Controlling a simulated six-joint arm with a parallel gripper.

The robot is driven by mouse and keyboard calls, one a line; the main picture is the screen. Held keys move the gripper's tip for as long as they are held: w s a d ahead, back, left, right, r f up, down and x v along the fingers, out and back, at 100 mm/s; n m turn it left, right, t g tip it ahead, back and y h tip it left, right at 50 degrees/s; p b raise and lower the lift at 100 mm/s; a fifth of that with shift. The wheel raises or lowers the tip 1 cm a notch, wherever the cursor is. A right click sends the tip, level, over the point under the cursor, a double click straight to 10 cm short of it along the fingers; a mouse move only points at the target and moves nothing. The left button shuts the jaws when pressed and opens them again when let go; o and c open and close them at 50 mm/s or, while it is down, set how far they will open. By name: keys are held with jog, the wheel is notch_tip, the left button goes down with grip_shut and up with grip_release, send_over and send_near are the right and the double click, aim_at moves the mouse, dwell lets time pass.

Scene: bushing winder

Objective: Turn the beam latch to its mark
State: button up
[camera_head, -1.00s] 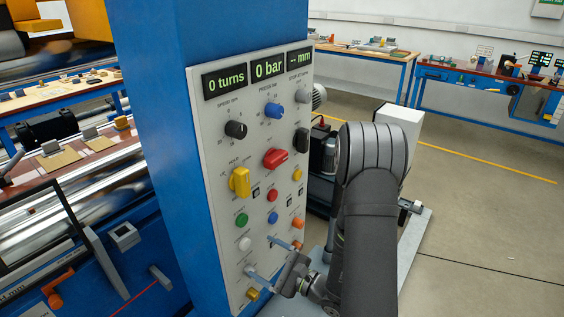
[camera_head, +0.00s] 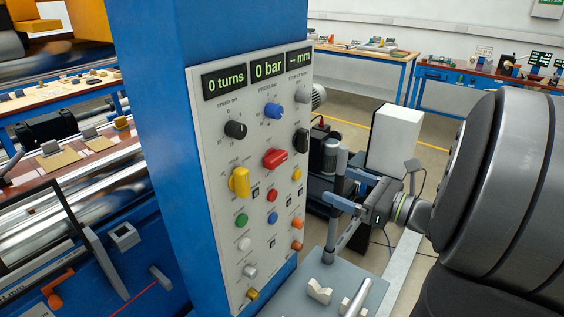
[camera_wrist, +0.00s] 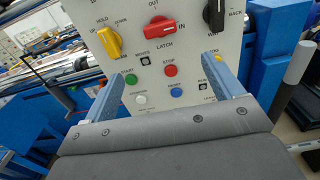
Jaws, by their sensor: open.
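The beam latch is a red rotary knob (camera_head: 275,158) in the middle of the grey control panel (camera_head: 205,160). In the wrist view the red knob (camera_wrist: 160,28) sits above the word LATCH, with OUT printed above it and IN at its right. Its long handle lies nearly level, with a white line at the right end toward IN. My gripper (camera_head: 341,186) is open and empty, to the right of the panel in the head view. In the wrist view my two fingers (camera_wrist: 165,67) are spread below the knob, not touching it.
A yellow HOLD/DOWN knob (camera_wrist: 109,42) is left of the latch and a black knob (camera_wrist: 215,15) right of it. Green (camera_wrist: 131,79), red (camera_wrist: 170,71) and blue (camera_wrist: 176,92) buttons sit below. A grey bench (camera_head: 330,280) holds small parts below my gripper.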

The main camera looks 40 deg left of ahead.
aim_at(281, 161)
jog(key=a, duration=1.7)
jog(key=shift+a, duration=0.1)
jog(key=shift+c, duration=0.4)
jog(key=c, duration=0.9)
